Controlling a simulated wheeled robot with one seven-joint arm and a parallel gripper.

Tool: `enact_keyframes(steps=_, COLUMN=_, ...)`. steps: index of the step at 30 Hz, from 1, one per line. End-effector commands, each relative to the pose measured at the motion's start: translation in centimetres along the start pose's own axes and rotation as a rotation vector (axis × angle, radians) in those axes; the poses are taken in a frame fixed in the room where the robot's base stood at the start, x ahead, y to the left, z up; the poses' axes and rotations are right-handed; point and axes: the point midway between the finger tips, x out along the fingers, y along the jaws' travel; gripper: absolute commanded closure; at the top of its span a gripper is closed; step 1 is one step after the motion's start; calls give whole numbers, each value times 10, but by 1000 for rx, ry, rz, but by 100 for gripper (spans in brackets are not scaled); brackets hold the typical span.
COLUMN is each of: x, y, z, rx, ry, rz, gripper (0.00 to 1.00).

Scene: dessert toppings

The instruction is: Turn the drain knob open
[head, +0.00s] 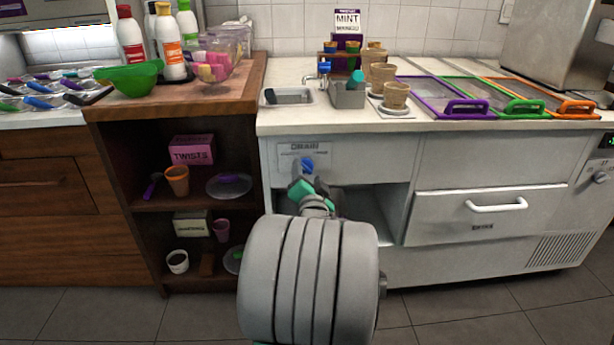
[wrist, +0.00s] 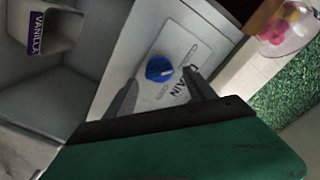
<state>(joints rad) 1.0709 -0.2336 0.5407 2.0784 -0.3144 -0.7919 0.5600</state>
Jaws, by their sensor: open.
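The drain knob (head: 308,165) is blue and round, on a pale plate marked DRAIN on the white cabinet front, below the small sink. In the head view my arm hides most of the gripper.
The sink (head: 288,97) is above the plate. An open cabinet recess (head: 375,215) lies right of my arm, and in the wrist view a VANILLA-labelled container (wrist: 48,32) shows. A wooden shelf unit (head: 200,205) with boxes and cups stands left. A drawer handle (head: 496,205) sticks out right.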

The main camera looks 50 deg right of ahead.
Motion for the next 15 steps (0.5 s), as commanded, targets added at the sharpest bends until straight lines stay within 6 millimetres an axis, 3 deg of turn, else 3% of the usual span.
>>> enact_keyframes(steps=6, x=30, y=1, z=2, rx=0, ry=-1, rz=0, gripper=36)
enact_keyframes(steps=15, x=33, y=0, z=1, rx=-1, ry=-2, rz=1, gripper=39)
